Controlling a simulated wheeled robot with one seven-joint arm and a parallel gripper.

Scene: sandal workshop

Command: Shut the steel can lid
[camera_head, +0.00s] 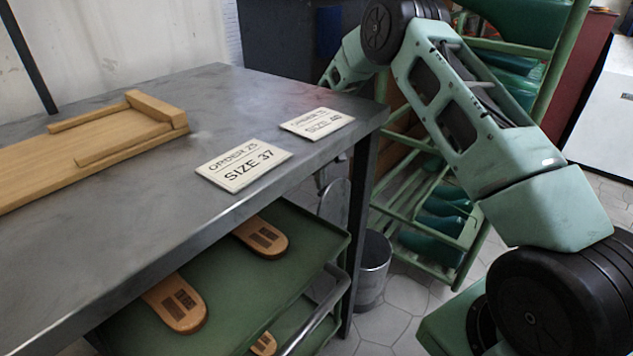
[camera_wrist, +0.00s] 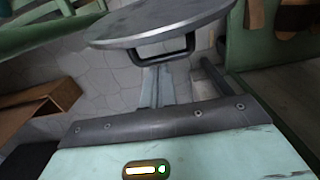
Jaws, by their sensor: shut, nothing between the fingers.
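The steel can (camera_head: 372,284) stands on the floor beyond the table's right leg, partly hidden by that leg. Its round grey lid (camera_head: 334,203) stands raised and steeply tilted beside the can's top. In the wrist view the lid (camera_wrist: 165,22) shows as a wide disc across the top, with a dark bracket-like handle below its edge. My gripper (camera_wrist: 158,75) is shut and empty, its fingers pointing toward the lid by the handle. I cannot tell whether they touch. In the head view the table mostly hides my gripper.
A steel table (camera_head: 300,165) fills the left, with a wooden jig (camera_head: 100,145) and order cards (camera_head: 243,165). A green trolley (camera_head: 240,290) with sandals stands under it. A green rack (camera_head: 430,200) stands behind the can. A cardboard box (camera_wrist: 45,108) lies left in the wrist view.

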